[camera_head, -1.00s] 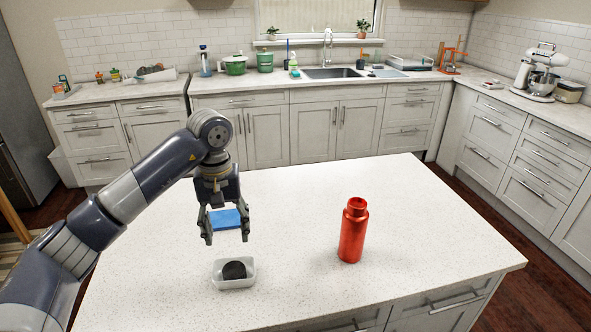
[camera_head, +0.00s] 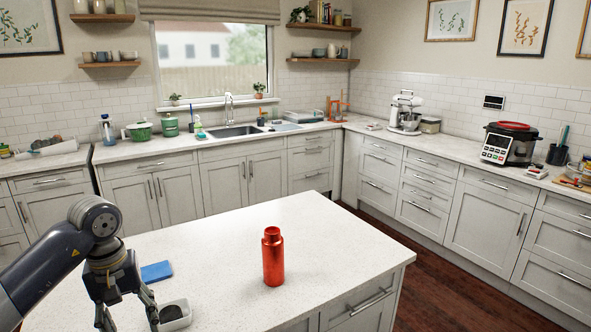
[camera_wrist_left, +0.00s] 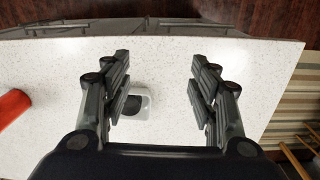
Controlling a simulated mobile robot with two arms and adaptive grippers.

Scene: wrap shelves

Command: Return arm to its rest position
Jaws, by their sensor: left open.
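My left gripper (camera_head: 128,318) is at the lower left of the head view, above the near left part of the white island top. Its two fingers (camera_wrist_left: 160,90) are wide apart in the wrist view, with nothing held between them. A small white tub (camera_head: 188,308) with a dark round thing (camera_head: 170,313) in it stands on the island close to the gripper. In the wrist view the tub (camera_wrist_left: 146,103) shows beyond the spread fingers. A flat blue block (camera_head: 157,271) lies on the island behind the gripper. My right gripper is in neither view.
A red bottle (camera_head: 273,258) stands upright on the island (camera_head: 320,235), right of the tub; it also shows at the left edge of the wrist view (camera_wrist_left: 12,106). The island top right of it is clear. Counters with a sink, mixer and cooker line the walls.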

